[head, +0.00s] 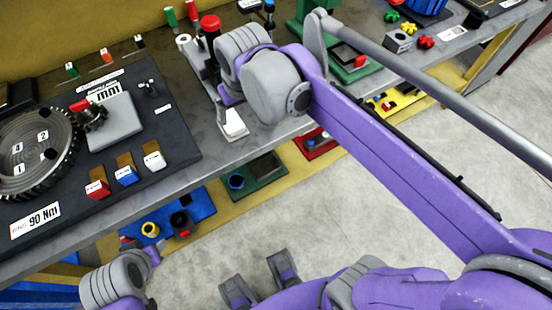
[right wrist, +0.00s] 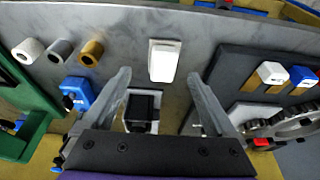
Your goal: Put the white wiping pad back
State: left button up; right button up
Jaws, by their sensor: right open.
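A white wiping pad (head: 234,123) lies on the grey bench top near the front edge, just below my right gripper in the head view. In the right wrist view the white pad (right wrist: 165,61) is ahead of and between the fingertips, not gripped. My right gripper (right wrist: 159,78) is open and empty, with its fingers spread. In the head view its wrist hides much of it. On the dark board a white block (head: 154,160), a blue block (head: 126,175) and a red block (head: 97,188) sit by tan patches. My left gripper (head: 147,252) shows partly at lower left; its fingers are unclear.
The dark board (head: 180,140) carries a large gear (head: 38,150) and a grey plate. A red-topped fixture (head: 210,28) stands behind my right gripper. Several rolls (right wrist: 60,51) and a blue fixture (right wrist: 77,93) are left in the wrist view. Coloured trays lie below the bench's front edge.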

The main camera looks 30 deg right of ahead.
jog(key=s+d+f, duration=0.1)
jog(key=s+f, duration=0.5)
jog(key=s, duration=0.1)
jog(key=s+d+f+t, duration=0.1)
jog(key=s+d+f, duration=0.1)
jog(key=s+f, duration=0.5)
jog(key=shift+s+d+f+t, duration=0.25)
jog(key=shift+s+d+t, duration=0.05)
jog(key=shift+s, duration=0.5)
